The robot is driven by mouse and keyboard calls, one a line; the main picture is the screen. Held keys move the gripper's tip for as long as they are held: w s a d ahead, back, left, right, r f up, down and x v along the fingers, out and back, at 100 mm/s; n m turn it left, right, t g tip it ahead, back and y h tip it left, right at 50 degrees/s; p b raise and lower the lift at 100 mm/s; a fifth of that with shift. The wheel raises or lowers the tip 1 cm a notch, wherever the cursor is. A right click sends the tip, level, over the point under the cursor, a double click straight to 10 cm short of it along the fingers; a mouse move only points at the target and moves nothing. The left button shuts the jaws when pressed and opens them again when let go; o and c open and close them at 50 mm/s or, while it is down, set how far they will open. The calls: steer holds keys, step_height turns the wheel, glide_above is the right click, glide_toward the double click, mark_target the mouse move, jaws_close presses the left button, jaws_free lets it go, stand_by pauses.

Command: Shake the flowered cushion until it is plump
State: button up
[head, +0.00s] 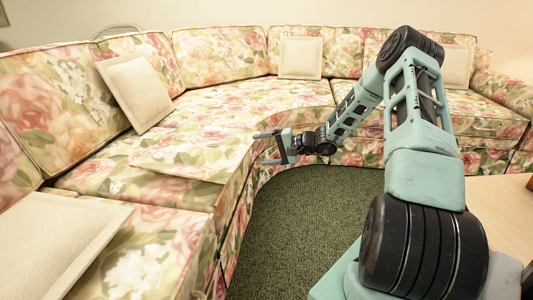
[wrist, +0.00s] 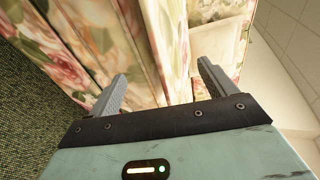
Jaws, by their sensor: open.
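A flat flowered cushion (head: 195,158) lies on the seat of the curved sofa, which has the same floral fabric, so its outline is hard to pick out. Its front edge lies near the seat's front edge. My gripper (head: 262,148) is just right of the cushion, at about seat height, with its fingers pointing left toward it. In the wrist view my gripper (wrist: 162,72) is open, its two fingers wide apart. Flowered fabric with cream edges shows beyond and between the fingers. I cannot tell which of it is the cushion. Nothing is held.
Plain cream cushions lean on the sofa back (head: 135,88), (head: 300,58) and one lies at the front left (head: 65,245). The sofa (head: 225,50) curves around the green carpet (head: 300,225), which is clear. A pale wooden surface (head: 500,210) is at right.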

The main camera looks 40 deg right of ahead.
mark_target(247, 153)
steer(key=b+x, duration=0.3)
steer(key=x, duration=0.4)
steer(key=shift+w+a+f, duration=0.15)
steer(key=shift+w+f, duration=0.05)
steer(key=shift+f, duration=0.05)
steer(key=shift+w+a+b, duration=0.35)
steer(key=shift+w+a, duration=0.05)
steer(key=shift+w, duration=0.25)
steer(key=shift+f, duration=0.1)
steer(key=shift+c, duration=0.2)
